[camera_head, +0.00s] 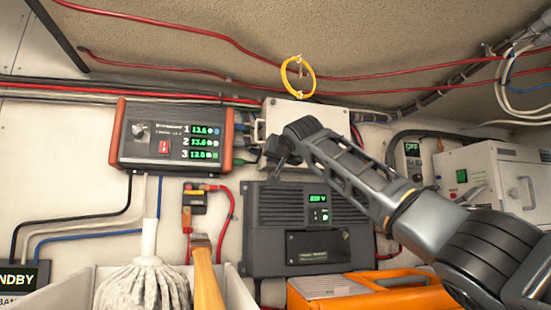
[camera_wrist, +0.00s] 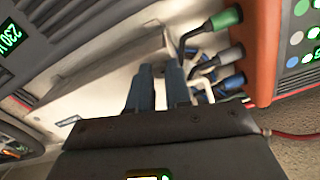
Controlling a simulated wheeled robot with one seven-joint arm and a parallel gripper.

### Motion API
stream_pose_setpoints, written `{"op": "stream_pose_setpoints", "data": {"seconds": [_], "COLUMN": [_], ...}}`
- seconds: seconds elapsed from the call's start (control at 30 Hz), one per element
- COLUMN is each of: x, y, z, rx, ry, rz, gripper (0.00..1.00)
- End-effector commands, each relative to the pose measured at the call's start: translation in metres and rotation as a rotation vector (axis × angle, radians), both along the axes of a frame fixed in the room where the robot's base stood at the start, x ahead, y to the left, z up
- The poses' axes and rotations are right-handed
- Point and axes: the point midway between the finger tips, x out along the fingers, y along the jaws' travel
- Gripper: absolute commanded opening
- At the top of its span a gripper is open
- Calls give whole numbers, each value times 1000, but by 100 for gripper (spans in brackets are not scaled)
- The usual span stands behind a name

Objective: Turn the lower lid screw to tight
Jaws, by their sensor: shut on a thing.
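The pale box (camera_head: 300,112) with a flat lid is fixed to the wall, above the dark charger unit. My gripper (camera_head: 276,155) is at the lower left part of the box, partly hidden behind my own wrist. In the wrist view, the two dark fingers (camera_wrist: 157,82) point at the pale box face (camera_wrist: 112,65) and stand close together, with a narrow gap. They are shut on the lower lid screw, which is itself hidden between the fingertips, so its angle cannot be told.
A display panel (camera_head: 170,137) with an orange-brown frame sits left of the box; cable plugs (camera_wrist: 230,52) stick out close to my fingers. The dark charger unit (camera_head: 277,217) is below. An orange case (camera_head: 400,297) and a mop (camera_head: 145,280) stand in front.

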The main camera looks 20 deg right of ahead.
Motion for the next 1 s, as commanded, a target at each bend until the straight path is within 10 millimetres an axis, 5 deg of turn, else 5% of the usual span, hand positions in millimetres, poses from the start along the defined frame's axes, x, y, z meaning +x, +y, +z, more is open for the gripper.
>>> {"op": "stream_pose_setpoints", "data": {"seconds": [0.47, 1.0], "x": [0, 0], "y": [1, 1], "z": [-1, 0], "rx": [65, 506], "ry": [2, 4], "rz": [1, 2], "gripper": [0, 0]}}
